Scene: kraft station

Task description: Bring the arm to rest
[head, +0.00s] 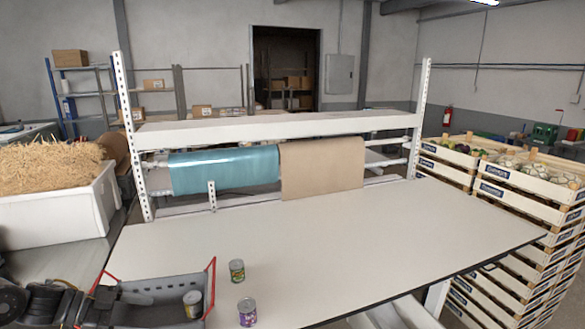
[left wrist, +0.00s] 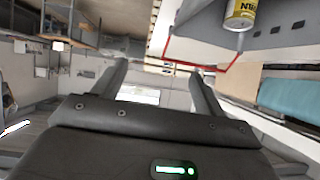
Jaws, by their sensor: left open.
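My left gripper (left wrist: 158,76) shows in the left wrist view with its two dark fingers spread apart and nothing between them. Part of my left arm shows at the lower left corner of the head view, beside a grey basket (head: 135,290) with red handles. A can with a yellow label (head: 193,304) stands in the basket. In the left wrist view, the basket (left wrist: 210,32) and the can (left wrist: 241,14) are at the upper right, apart from the fingers. My right gripper is in neither view.
A green-labelled can (head: 237,270) and a purple-labelled can (head: 247,312) stand on the white table (head: 370,235). Paper rolls (head: 322,168) hang at its back. A straw-filled white bin (head: 55,215) is left, stacked crates (head: 510,195) right. The table's middle and right are clear.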

